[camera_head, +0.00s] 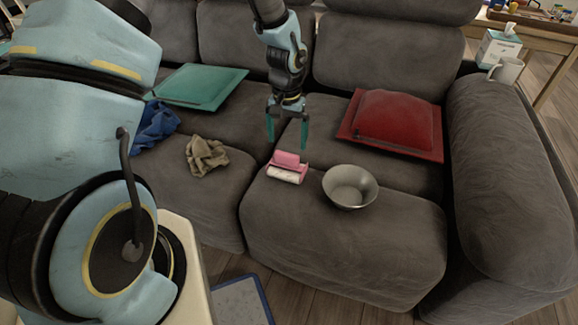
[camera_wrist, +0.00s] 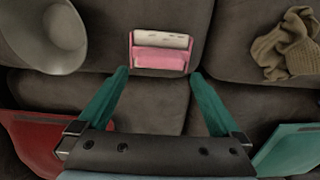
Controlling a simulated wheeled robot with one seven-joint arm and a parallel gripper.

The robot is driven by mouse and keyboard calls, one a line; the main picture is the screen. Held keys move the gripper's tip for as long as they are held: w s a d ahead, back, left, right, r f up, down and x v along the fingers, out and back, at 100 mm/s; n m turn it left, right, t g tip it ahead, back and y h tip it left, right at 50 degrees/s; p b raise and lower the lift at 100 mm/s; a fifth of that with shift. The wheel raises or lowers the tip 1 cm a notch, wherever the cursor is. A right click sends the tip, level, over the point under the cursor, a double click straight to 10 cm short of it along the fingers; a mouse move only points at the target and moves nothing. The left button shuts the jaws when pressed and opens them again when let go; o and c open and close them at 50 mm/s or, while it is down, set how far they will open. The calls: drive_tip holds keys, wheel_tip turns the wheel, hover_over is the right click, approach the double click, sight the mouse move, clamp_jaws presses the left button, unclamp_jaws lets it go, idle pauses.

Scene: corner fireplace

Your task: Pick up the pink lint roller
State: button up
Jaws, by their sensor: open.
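The pink lint roller (camera_head: 287,167) lies on the front part of the grey sofa seat, left of a metal bowl. In the wrist view the lint roller (camera_wrist: 160,52) shows a white roll with pink parts, centred beyond the fingertips. My gripper (camera_head: 287,146) points down above the seat, just behind the roller in the head view. Its teal fingers are spread apart with nothing between them. In the wrist view my gripper (camera_wrist: 160,74) has the roller just past its fingertips, apart from it.
The metal bowl (camera_head: 350,187) stands close right of the roller. A beige cloth (camera_head: 206,156) and a blue cloth (camera_head: 155,126) lie to the left. A red cushion (camera_head: 396,122) and a green cushion (camera_head: 199,86) lie farther back. A mug (camera_head: 507,70) and tissue box (camera_head: 497,49) are far right.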

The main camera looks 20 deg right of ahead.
sight(287, 153)
drive_tip(key=shift+f, duration=3.1)
drive_tip(key=shift+c, duration=0.2)
drive_tip(key=c, duration=1.5)
drive_tip(key=shift+r, duration=0.1)
drive_tip(key=shift+c, duration=0.2)
wheel_tip(287, 153, up, 10)
drive_tip(key=shift+f, duration=0.1)
